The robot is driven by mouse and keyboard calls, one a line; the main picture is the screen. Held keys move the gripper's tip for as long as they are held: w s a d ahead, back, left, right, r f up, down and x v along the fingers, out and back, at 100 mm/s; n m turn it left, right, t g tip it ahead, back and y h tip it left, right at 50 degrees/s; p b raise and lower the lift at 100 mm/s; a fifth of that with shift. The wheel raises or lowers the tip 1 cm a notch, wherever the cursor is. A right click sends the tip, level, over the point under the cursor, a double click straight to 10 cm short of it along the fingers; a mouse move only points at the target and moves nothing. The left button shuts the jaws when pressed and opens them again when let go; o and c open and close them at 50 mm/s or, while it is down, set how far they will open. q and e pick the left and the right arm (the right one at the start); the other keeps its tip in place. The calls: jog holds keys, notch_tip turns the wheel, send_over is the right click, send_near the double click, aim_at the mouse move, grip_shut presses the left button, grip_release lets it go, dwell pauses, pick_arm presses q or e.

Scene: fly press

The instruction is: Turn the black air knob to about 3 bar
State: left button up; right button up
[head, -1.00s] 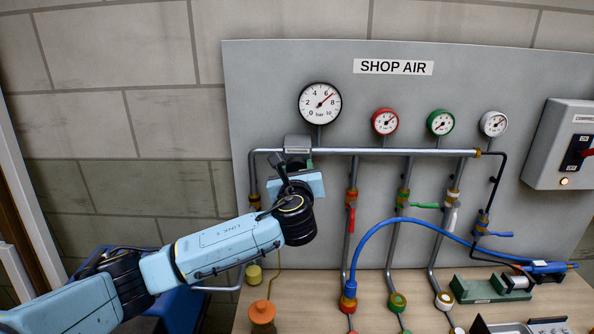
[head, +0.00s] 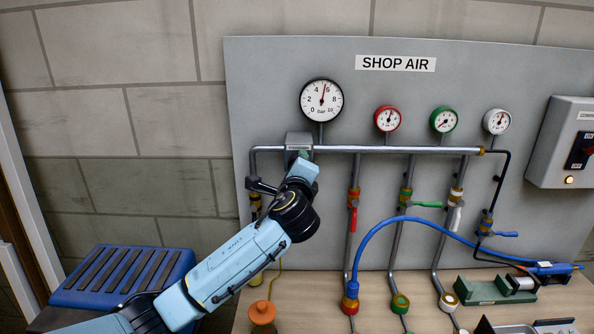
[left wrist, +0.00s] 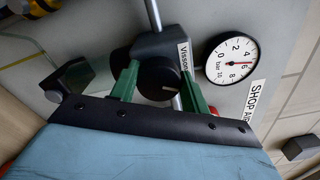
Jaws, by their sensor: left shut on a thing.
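The black air knob (left wrist: 160,78) is between the green fingers of my left gripper (left wrist: 159,80) in the left wrist view, with a pale mark on its face. The gripper is shut on it. In the head view my left gripper (head: 303,163) is tilted at the grey regulator block (head: 298,140) and hides the knob. The large white bar gauge (head: 322,100) stands above the block, its red needle at about 5. The gauge also shows in the left wrist view (left wrist: 231,58), needle between 4 and 6. My right gripper is not in view.
Small red (head: 387,118), green (head: 444,119) and white (head: 496,121) gauges sit to the right along the pipe. Valves and a blue hose (head: 400,222) are below. An orange-topped jar (head: 262,313) stands on the bench. A blue slatted box (head: 125,277) is at left.

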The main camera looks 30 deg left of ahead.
pick_arm(q)
jog(key=shift+f+n, duration=0.1)
jog(key=shift+n, duration=1)
jog(key=shift+b, duration=0.3)
jog(key=o, duration=1)
jog(key=b+v, duration=0.2)
jog(key=v, duration=1.1)
jog(key=shift+s, duration=0.2)
jog(key=shift+s+d, duration=0.1)
